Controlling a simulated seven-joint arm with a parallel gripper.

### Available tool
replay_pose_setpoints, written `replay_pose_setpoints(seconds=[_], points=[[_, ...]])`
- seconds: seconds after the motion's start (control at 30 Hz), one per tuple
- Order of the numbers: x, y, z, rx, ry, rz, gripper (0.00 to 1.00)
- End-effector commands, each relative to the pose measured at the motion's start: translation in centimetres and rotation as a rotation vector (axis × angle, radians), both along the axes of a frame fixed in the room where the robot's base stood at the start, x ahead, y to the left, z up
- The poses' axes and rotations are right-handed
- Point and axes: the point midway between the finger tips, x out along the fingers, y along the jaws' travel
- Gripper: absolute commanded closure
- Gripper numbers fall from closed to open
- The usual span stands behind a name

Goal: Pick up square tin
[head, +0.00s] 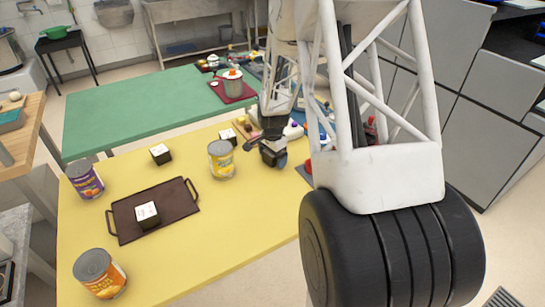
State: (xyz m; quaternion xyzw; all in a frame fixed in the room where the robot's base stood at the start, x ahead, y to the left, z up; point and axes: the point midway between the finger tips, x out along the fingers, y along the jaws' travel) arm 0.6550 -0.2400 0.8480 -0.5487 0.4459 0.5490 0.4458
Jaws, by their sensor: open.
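Several objects stand on a yellow table (215,255). Three small square black tins with white tops are in view. One tin (148,215) sits on a dark brown tray (122,222) with two handles. A second tin (160,154) stands on the table behind the tray. A third tin (228,136) stands further right, behind a yellow-labelled can (221,160). My gripper (264,150) is to the right of that can and the third tin, near the table's right side. It is open, and I see nothing held in it. My arm hides part of the table's right end.
A purple-labelled can (85,180) stands at the left edge and an orange-labelled can (100,273) at the front left. A green table (130,108) adjoins behind, with a pot (232,84) on a red mat. Bottles and other clutter lie behind my gripper. The yellow table's front middle is clear.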

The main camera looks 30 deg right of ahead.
Motion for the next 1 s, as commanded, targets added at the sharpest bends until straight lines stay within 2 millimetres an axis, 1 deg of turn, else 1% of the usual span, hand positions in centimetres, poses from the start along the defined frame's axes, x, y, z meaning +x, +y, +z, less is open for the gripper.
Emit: replay_pose_setpoints(seconds=[0.57,0.6,0.67,0.9,0.97,1.0], points=[[0.01,-0.01,-0.20,0.000,0.000,0.000,0.06],[0.01,-0.01,-0.20,0.000,0.000,0.000,0.09],[0.01,0.00,-0.20,0.000,0.000,0.000,0.19],[0.01,-0.01,-0.20,0.000,0.000,0.000,0.55],[0.01,-0.01,-0.20,0.000,0.000,0.000,0.65],[0.03,0.00,-0.17,0.000,-0.001,0.000,0.66]])
